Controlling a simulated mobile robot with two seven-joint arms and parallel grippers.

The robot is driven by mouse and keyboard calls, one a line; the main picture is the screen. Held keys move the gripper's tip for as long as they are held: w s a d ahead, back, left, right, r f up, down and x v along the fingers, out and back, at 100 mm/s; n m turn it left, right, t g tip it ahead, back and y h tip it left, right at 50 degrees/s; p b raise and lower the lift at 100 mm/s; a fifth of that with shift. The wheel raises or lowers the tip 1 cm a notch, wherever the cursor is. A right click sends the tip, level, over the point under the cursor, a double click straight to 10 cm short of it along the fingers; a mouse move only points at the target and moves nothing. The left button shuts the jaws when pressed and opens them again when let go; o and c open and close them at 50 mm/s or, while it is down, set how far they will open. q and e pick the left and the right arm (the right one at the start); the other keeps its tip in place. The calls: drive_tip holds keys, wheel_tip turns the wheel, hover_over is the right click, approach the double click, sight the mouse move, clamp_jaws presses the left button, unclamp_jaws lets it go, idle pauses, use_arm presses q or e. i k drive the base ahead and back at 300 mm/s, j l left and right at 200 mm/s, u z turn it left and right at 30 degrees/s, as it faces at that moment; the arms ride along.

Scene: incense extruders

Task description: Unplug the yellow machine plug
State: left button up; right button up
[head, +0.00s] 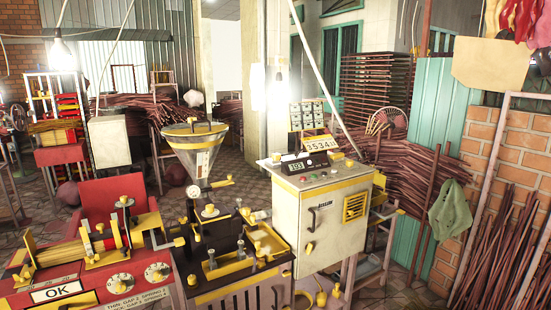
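The machine with a glass hopper (195,150) and a black bed with yellow fittings (235,265) stands at the lower centre. Beside it on the right is a cream control cabinet (330,225) with a yellow top edge, a display and a yellow vent. Below the cabinet, at the bottom edge of the view, a small yellow part (321,298) shows near a curved yellow cable-like piece. It may be the yellow plug, but it is too small and cut off to tell whether it sits in a socket. Neither of my grippers is in view.
A red machine (110,205) with dials and an "OK" label fills the lower left. A brick wall (508,165) with bundled sticks and a green cloth (451,210) stands on the right. Tiled floor (395,275) shows between the cabinet and the wall.

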sight(274, 156)
drive_tip(key=i+l+u, duration=0.1)
drive_tip(key=u, duration=1.15)
drive_tip(key=l+u, duration=0.4)
drive_tip(key=k+l+u, duration=0.15)
drive_tip(key=l+u, duration=0.25)
drive_tip(key=k+l+u, duration=0.15)
drive_tip(key=l, duration=0.15)
drive_tip(key=l+u, duration=0.15)
drive_tip(key=l, duration=0.15)
drive_tip(key=k+l+u, duration=0.2)
drive_tip(key=k+l, duration=0.25)
drive_tip(key=l, duration=0.2)
drive_tip(key=k+l+u, duration=0.1)
drive_tip(key=l, duration=0.4)
drive_tip(key=k+l, duration=0.6)
drive_tip(key=l, duration=0.3)
drive_tip(key=u, duration=0.05)
